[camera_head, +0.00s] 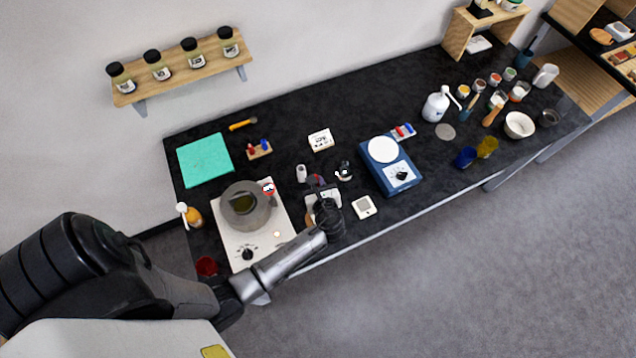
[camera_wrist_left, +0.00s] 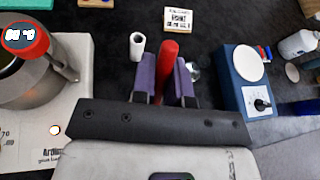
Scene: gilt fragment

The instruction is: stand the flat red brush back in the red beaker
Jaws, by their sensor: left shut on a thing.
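The flat red brush (camera_wrist_left: 169,62) shows in the left wrist view as a red upright shape between the two purple fingers of my left gripper (camera_wrist_left: 165,75). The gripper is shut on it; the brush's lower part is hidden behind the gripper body. In the head view my left gripper (camera_head: 317,183) is over the dark bench, right of the hotplate, and the brush is too small and covered to make out well. The red beaker (camera_head: 206,266) stands at the bench's front left, left of the hotplate and away from the gripper. My right gripper is not in view.
A white hotplate (camera_head: 226,247) with a grey pot (camera_head: 243,212) lies between gripper and beaker. A round red-and-white item (camera_head: 268,188) is at the pot's rim. A blue scale (camera_head: 377,176) stands to the right. A small white cylinder (camera_wrist_left: 137,45) is close left of the fingers.

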